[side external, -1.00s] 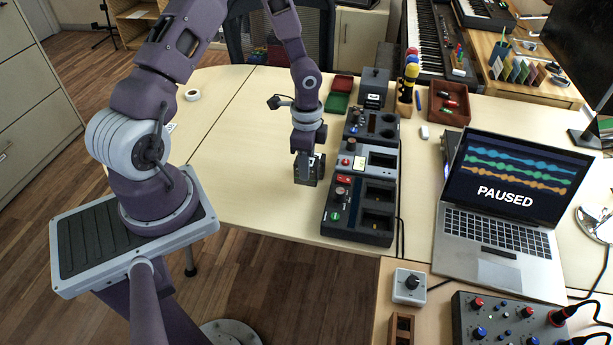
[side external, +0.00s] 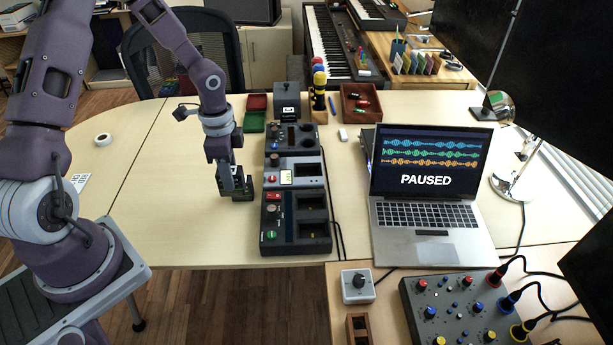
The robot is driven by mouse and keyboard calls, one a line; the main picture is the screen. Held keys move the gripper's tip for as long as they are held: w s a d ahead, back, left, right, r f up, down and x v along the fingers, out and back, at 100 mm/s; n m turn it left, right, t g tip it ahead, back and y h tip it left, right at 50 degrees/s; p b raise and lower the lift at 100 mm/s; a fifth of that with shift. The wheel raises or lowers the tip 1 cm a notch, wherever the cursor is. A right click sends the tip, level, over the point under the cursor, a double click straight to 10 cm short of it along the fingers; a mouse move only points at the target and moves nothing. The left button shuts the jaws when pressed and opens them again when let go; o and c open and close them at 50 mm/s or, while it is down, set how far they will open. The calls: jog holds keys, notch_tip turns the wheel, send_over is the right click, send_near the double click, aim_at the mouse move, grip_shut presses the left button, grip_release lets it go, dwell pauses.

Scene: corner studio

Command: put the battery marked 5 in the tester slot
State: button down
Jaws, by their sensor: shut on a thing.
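My gripper (side external: 238,190) points down, just left of the row of testing units, low over the table. It is shut on a small dark thing, mostly hidden by the fingers; no number can be read on it. The row has a front black unit (side external: 285,243) with red and green buttons and dark recesses, a grey middle unit (side external: 285,184) with a small pale display, and a dark back unit (side external: 278,144) with a knob. I cannot tell which recess is the tester slot, nor make out a 5 anywhere.
Red (side external: 256,102) and green (side external: 253,121) trays lie behind my gripper. A red-brown box (side external: 351,116) holds small items. A laptop (side external: 428,185) stands right of the units, with cables between.

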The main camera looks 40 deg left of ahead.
notch_tip(320, 180, up, 5)
jog(key=shift+f, duration=0.1)
jog(key=w+a+f+n, duration=0.2)
jog(key=w, duration=1.2)
jog(key=w+d+r+m, duration=0.2)
jog(key=w+d, duration=0.4)
jog(key=w, duration=0.2)
jog(key=shift+d+f, duration=0.15)
jog(key=shift+f, duration=2.75)
jog(key=shift+d+f, duration=0.15)
jog(key=shift+f, duration=2.75)
jog(key=shift+f, duration=0.6)
